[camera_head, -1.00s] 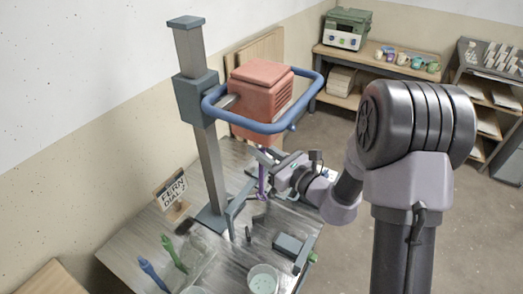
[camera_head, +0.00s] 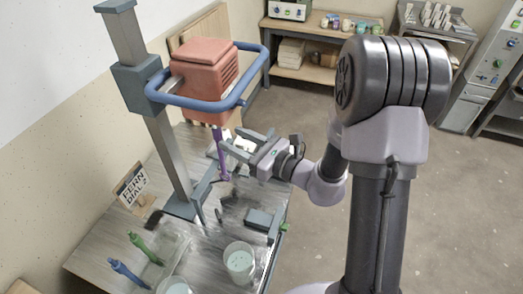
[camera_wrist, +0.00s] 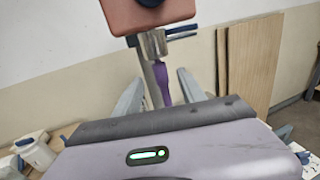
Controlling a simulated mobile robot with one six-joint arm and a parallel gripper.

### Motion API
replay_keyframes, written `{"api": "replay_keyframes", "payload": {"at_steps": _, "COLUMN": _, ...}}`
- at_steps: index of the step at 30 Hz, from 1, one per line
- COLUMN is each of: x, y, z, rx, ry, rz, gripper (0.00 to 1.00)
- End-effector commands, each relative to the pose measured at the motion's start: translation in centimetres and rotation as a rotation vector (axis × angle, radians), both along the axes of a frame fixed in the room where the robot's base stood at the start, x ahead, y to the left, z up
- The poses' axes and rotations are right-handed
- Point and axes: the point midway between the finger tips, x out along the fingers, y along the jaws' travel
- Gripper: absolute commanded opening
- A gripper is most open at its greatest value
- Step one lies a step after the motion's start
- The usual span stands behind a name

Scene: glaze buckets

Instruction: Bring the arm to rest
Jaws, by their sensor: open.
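My gripper (camera_head: 238,142) is open and empty, at the end of my arm, to the right of the mixer stand. Its two fingers also show in the wrist view (camera_wrist: 158,92), spread apart. A purple mixing shaft (camera_head: 220,152) hangs from the red mixer head (camera_head: 203,85). In the wrist view the purple shaft (camera_wrist: 162,84) hangs from a metal chuck (camera_wrist: 153,45) and appears between the fingers, beyond their tips as far as I can tell. My arm is bent and held above the table's right edge.
The mixer's blue guard bar (camera_head: 205,105) and grey column (camera_head: 165,155) stand close to the left. On the table (camera_head: 95,250) are a white bucket (camera_head: 239,262), a grey box (camera_head: 262,219), green (camera_head: 146,248) and blue (camera_head: 128,273) handled tools and a sign (camera_head: 131,186). Open floor lies right.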

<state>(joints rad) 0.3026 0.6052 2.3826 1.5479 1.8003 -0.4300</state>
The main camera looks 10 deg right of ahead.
Motion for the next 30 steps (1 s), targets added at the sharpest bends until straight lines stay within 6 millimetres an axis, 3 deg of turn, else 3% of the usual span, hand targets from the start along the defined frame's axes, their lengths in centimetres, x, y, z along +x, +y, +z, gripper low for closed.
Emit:
{"api": "replay_keyframes", "payload": {"at_steps": 3, "x": -2.5, "y": -2.5, "z": 0.0, "rx": 0.001, "ry": 0.001, "rz": -0.007, "gripper": 0.48}}
{"api": "replay_keyframes", "payload": {"at_steps": 9, "x": -6.2, "y": -5.6, "z": 0.0, "rx": 0.001, "ry": 0.001, "rz": -0.005, "gripper": 0.48}}
{"api": "replay_keyframes", "payload": {"at_steps": 19, "x": -8.1, "y": -7.1, "z": 0.0, "rx": 0.0, "ry": -0.001, "rz": 0.002, "gripper": 0.48}}
{"api": "replay_keyframes", "payload": {"at_steps": 21, "x": -8.4, "y": -6.3, "z": 0.3, "rx": -0.021, "ry": -0.009, "rz": 0.037, "gripper": 0.48}}
{"api": "replay_keyframes", "payload": {"at_steps": 23, "x": -9.5, "y": -4.2, "z": 0.8, "rx": -0.078, "ry": -0.032, "rz": 0.131, "gripper": 0.48}}
{"api": "replay_keyframes", "payload": {"at_steps": 26, "x": -14.2, "y": 1.6, "z": 1.3, "rx": -0.3, "ry": -0.1, "rz": 0.433, "gripper": 0.48}}
{"api": "replay_keyframes", "payload": {"at_steps": 27, "x": -17.0, "y": 3.6, "z": 0.9, "rx": -0.436, "ry": -0.136, "rz": 0.575, "gripper": 0.48}}
{"api": "replay_keyframes", "payload": {"at_steps": 30, "x": -22.9, "y": 5.1, "z": -1.2, "rx": -0.81, "ry": -0.233, "rz": 0.862, "gripper": 0.48}}
